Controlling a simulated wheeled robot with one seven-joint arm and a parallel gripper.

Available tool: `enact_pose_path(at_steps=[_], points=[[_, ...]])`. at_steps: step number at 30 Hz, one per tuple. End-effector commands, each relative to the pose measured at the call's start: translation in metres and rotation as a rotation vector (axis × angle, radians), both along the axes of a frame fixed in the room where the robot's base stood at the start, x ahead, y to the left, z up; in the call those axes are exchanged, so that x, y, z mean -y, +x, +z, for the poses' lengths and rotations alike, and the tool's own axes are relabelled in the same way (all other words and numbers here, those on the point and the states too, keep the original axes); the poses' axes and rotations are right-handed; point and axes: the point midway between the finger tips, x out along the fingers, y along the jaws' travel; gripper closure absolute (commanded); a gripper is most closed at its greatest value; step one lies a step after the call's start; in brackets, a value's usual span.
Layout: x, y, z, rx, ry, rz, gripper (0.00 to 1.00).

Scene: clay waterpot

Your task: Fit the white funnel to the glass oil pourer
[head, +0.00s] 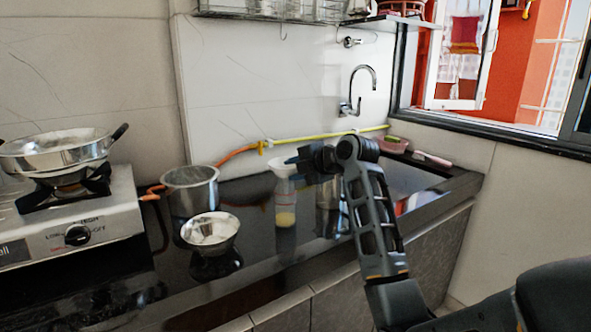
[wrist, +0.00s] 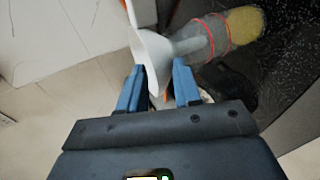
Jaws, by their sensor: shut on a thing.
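The white funnel (wrist: 152,50) is between the blue fingers of my gripper (wrist: 158,74), which is shut on its rim. In the head view the funnel (head: 283,165) sits at the top of the glass oil pourer (head: 285,205), which stands upright on the dark counter. The pourer also shows in the wrist view (wrist: 212,36), with red bands and yellow oil at its bottom. The funnel's narrow end meets the pourer's mouth; I cannot tell how deep it sits. My gripper (head: 292,168) reaches in from the right in the head view.
A steel pot (head: 190,192) and a metal bowl (head: 210,230) stand left of the pourer. A steel container (head: 329,215) is close on its right, partly behind my arm. A gas stove (head: 75,225) with a pan (head: 58,150) is at the far left. A yellow hose (head: 320,137) runs along the wall.

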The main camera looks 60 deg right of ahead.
Motion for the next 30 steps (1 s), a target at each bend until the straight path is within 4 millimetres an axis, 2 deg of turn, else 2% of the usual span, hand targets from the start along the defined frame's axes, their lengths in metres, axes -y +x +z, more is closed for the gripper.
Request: enact_pose_path(at_steps=[9, 10, 18, 26, 30], points=[[0.0000, 0.0001, 0.0002, 0.001, 0.000, 0.000, 1.00], [0.0000, 0.0001, 0.0002, 0.001, 0.000, 0.000, 0.65], [0.0000, 0.0000, 0.0001, 0.000, 0.000, 0.000, 0.39], [-0.0001, -0.0005, 0.0001, 0.000, 0.000, 0.000, 0.37], [-0.0030, -0.0090, 0.0046, 0.002, 0.000, -0.001, 0.37]])
